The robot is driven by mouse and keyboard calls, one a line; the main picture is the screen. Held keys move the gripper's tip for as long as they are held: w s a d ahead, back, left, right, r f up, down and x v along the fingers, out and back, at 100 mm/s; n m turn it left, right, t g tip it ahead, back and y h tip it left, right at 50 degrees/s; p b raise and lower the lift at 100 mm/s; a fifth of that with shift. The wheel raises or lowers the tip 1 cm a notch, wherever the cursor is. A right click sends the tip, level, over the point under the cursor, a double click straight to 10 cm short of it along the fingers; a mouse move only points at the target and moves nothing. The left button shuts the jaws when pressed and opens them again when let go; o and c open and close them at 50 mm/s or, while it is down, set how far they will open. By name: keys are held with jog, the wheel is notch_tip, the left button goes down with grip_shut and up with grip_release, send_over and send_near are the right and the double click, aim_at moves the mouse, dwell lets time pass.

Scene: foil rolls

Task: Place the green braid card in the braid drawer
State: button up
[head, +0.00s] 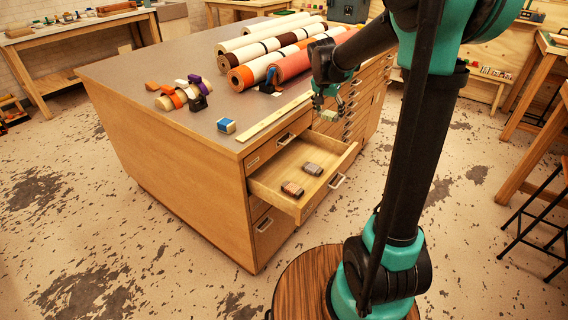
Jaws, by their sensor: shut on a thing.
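My gripper (328,107) hangs down at the centre of the head view. It is shut on a small pale green card (328,116), which is partly hidden by the fingers. The open drawer (263,187) juts out from the near corner of the wooden cabinet. In the picture, the card shows above the drawer's far right end, held clear of it; the exact height is hard to tell. Inside the drawer lie a reddish-grey card (292,189) and a dark grey-brown card (312,169), apart from each other, with bare drawer floor around them.
The cabinet top (150,75) carries several long rolls (262,68), a cluster of small coloured rolls (180,93), a blue-and-white box (226,125) and a long ruler-like strip (272,117) along its front edge. More shut drawers (354,102) line the cabinet front. Workbenches stand around.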

aim_at(323, 159)
jog(key=shift+w+a+f, duration=0.1)
jog(key=shift+a+f, duration=0.05)
jog(key=shift+f, duration=0.2)
notch_tip(323, 159, down, 19)
jog(key=shift+f, duration=0.15)
jog(key=shift+f, duration=0.15)
jog(key=o, duration=1)
jog(key=shift+o, duration=0.2)
jog(key=v, duration=1.2)
jog(key=s+d+f+n+y, duration=0.1)
jog(key=s+d+n, duration=0.2)
jog(key=s, duration=1)
jog(key=s+d+f+n+y, duration=0.1)
jog(key=s+d+f+n, duration=0.1)
jog(key=s, duration=1.1)
jog(key=shift+d+n+t, duration=0.3)
jog(key=shift+d+n, duration=0.15)
jog(key=shift+n, duration=0.35)
